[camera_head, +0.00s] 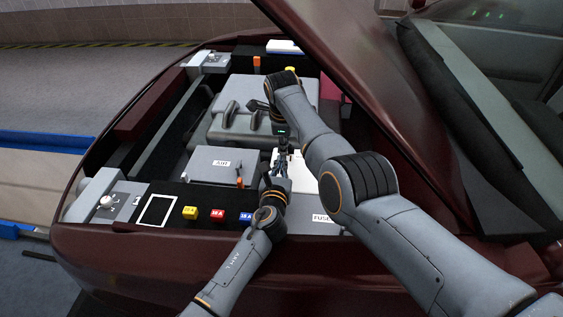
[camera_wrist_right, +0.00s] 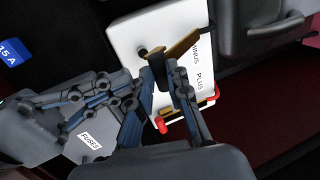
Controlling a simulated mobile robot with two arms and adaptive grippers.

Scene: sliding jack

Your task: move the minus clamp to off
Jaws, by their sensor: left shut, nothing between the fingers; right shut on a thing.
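The white battery box (camera_wrist_right: 135,38) carries the words MINUS and PLUS in the right wrist view; a bare part of it also shows in the head view (camera_head: 300,178). A black clamp (camera_wrist_right: 156,60) sits at its MINUS side, beside a brown bar (camera_wrist_right: 184,44). My right gripper (camera_wrist_right: 163,75) is shut on the black clamp; its fingers hide part of it. A red clamp part (camera_wrist_right: 162,124) shows near the PLUS side, partly behind my fingers. My left gripper (camera_head: 276,177) is shut and empty, close beside the battery, and also shows in the right wrist view (camera_wrist_right: 85,98).
A grey box marked FUSES (camera_wrist_right: 90,143) lies close to both grippers. A grey AIR box (camera_head: 221,165), yellow, red and blue fuses (camera_head: 217,215) and the engine cover (camera_head: 235,125) are nearby. The raised hood (camera_head: 365,75) slopes beside my right arm.

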